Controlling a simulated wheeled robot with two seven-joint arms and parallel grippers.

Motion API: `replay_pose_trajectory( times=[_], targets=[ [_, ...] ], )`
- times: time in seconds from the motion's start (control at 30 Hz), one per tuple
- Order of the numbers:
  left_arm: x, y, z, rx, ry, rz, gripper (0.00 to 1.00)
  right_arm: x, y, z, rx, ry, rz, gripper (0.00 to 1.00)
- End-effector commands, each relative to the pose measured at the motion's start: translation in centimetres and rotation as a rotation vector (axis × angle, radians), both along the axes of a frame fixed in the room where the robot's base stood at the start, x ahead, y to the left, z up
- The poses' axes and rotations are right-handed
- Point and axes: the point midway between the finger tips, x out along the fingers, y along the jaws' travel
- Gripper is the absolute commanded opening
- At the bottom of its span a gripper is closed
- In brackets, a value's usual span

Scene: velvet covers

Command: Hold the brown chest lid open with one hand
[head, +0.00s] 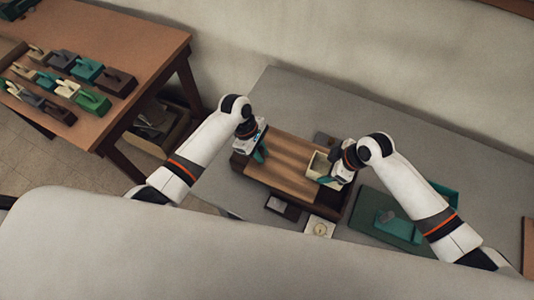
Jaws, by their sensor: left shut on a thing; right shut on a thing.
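The brown chest (287,166) lies on the grey table, with a wide striped wooden panel facing up and a dark edge at its right. I cannot tell from this view how far its lid is raised. My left gripper (260,153) is shut at the panel's left edge, on what looks like the chest lid; its fingertips are partly hidden. My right gripper (331,178) is shut on a small cream box (318,164) over the right part of the chest. The contact there is small and partly hidden.
A green open case (375,204) lies on the grey table (310,95) to the right, partly behind my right arm. A dark small box (283,207) and a pale square with a round dial (319,228) lie in front. A brown table (130,45) with several small boxes stands left.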

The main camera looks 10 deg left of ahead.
Motion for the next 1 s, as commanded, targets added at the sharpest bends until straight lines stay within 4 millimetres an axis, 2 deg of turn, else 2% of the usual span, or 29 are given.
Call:
replay_pose_trajectory(
  times=[0.03,0.7,1.0],
  targets=[
    [0.3,0.7,0.1,0.006,-0.003,0.007,0.00,0.0,0.0,0.0,0.000,0.000,0.000,0.38],
    [1.4,5.3,0.2,0.008,-0.003,0.007,0.00,0.0,0.0,0.0,0.000,0.000,0.000,0.38],
    [1.6,5.9,0.2,0.006,-0.004,0.004,0.00,0.0,0.0,0.0,0.000,0.000,0.000,0.38]
  ],
)
